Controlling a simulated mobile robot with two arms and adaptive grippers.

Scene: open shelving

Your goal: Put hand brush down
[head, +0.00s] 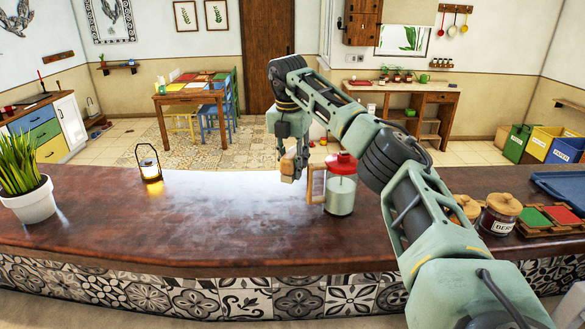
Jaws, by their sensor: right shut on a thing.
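My right arm reaches in from the right, and its gripper (298,163) points down over the dark counter (215,215), left of a red-lidded jar. The gripper is shut on a small tan piece (287,178), which appears to be the hand brush. Only this light block-like part of it shows; the rest is hidden by the gripper or too small to make out. I cannot tell whether it touches the counter. My left gripper is not in view.
Close right of the gripper stand a small wood-framed object (316,186) and the red-lidded glass jar (341,192). A lit lantern (149,166) and potted plant (31,205) stand left. A labelled jar (499,216) and blue tray (562,187) are right. The counter's left middle is clear.

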